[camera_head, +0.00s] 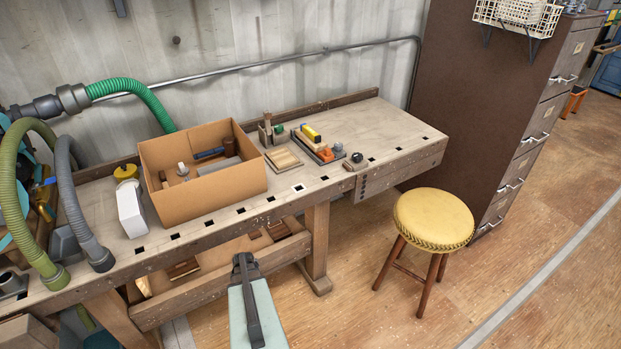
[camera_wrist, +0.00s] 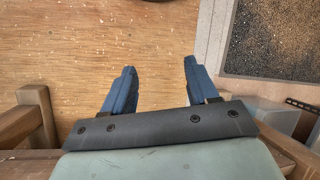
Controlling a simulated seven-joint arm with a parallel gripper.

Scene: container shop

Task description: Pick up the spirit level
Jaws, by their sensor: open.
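A short yellow bar with dark ends (camera_head: 311,133), which looks like the spirit level, lies in a dark tray (camera_head: 327,160) on the right half of the workbench; it is too small to be sure. An orange item (camera_head: 326,154) is beside it in the tray. My gripper (camera_head: 243,260) is in front of the bench and to the lower left of the tray, well apart from it. In the wrist view my gripper (camera_wrist: 159,78) shows two blue fingers spread apart with nothing between them. No level shows in the wrist view.
An open cardboard box (camera_head: 205,195) with several tools stands on the bench (camera_head: 385,125), left of the tray. Wooden pieces (camera_head: 283,159) lie between them. A yellow stool (camera_head: 433,219) stands at the right front.

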